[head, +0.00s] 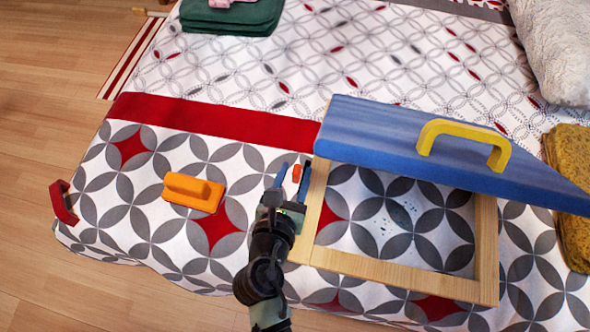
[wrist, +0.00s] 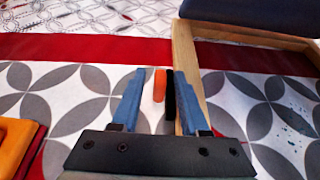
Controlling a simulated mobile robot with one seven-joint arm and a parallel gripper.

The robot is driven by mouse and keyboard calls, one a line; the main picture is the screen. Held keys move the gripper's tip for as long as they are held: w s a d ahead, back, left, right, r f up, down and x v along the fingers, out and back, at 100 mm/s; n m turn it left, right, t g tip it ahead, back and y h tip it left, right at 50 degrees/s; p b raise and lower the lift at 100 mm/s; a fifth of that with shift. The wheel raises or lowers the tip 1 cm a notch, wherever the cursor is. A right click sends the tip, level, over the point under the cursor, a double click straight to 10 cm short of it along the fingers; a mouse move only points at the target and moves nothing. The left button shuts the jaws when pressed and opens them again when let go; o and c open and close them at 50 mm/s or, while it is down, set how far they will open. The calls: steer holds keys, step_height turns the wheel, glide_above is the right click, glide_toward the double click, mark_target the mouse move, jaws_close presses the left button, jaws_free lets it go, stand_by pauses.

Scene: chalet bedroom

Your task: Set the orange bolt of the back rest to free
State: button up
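The back rest is a pale wooden frame (head: 400,275) on the bed with a blue padded panel (head: 380,135) raised at a tilt over it. The small orange bolt (head: 296,173) is at the frame's left side; the wrist view shows it (wrist: 158,86) upright beside a black part (wrist: 171,102). My gripper (head: 292,180) is open at the frame's left edge. In the wrist view its two blue fingers (wrist: 161,88) stand apart, with the bolt showing between them. I cannot tell whether either finger touches the bolt.
A yellow handle (head: 464,140) sits on the panel. An orange-handled block (head: 194,192) lies to the left and a red handle (head: 63,202) at the bed's left edge. Folded green cloth (head: 230,17) is at the back.

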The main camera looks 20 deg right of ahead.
stand_by(0.3)
steer(key=p+v, duration=0.3)
steer(key=v, duration=1)
